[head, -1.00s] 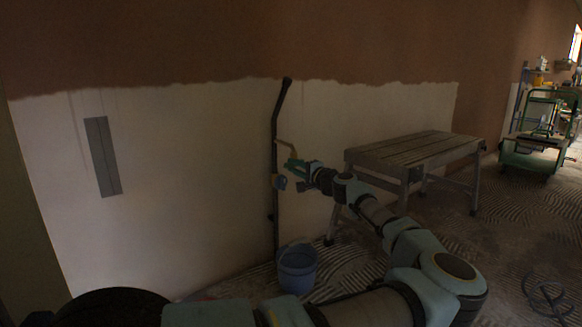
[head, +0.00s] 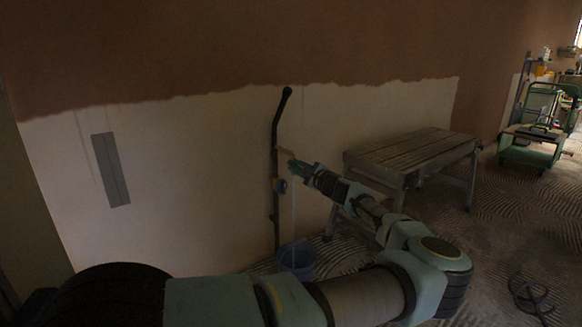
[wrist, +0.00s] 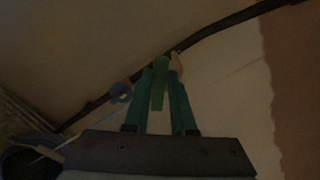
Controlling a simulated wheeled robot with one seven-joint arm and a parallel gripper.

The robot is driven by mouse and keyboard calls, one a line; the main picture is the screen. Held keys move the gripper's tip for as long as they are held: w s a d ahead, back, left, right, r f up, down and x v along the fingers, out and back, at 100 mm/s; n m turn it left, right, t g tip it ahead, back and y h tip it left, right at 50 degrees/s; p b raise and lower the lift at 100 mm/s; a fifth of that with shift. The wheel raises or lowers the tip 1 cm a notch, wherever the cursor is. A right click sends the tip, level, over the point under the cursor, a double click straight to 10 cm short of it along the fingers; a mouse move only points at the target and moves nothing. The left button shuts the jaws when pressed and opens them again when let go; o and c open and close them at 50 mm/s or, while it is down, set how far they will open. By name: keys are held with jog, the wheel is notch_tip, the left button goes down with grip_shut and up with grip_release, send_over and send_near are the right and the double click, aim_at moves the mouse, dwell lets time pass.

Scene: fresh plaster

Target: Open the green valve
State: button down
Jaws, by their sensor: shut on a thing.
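A dark pipe (head: 275,140) runs up the plastered wall and also crosses the top of the wrist view (wrist: 215,29). In the wrist view my gripper (wrist: 161,75) is shut on a flat green handle (wrist: 160,88), which lies between its two green fingers, close to the pipe. In the head view my gripper (head: 294,166) is at the pipe, and the handle cannot be told apart from the fingers. A round blue fitting (head: 281,186) sits just below it on the pipe and shows left of the fingers in the wrist view (wrist: 121,92).
A blue bucket (head: 297,259) stands on the floor below the pipe. A grey slatted workbench (head: 411,150) stands right of the pipe, close to my arm. A green trolley (head: 530,151) is at the far right. A dark coil (head: 533,297) lies on the floor at lower right.

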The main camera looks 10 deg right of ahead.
aim_at(294, 157)
jog(key=shift+d, duration=0.15)
jog(key=m+p, duration=0.2)
jog(key=d+r+m+p, duration=0.1)
jog(key=m+p, duration=0.2)
jog(key=w+d+m+p, duration=0.1)
jog(key=m+p, duration=0.1)
jog(key=shift+d+r, duration=0.1)
jog(key=shift+r, duration=0.25)
jog(key=shift+f+m, duration=0.15)
jog(key=shift+m, duration=0.35)
jog(key=shift+w+d+m+p, duration=0.2)
jog(key=shift+d+m+p, duration=0.2)
jog(key=shift+m+p, duration=0.6)
jog(key=c, duration=0.8)
grip_release()
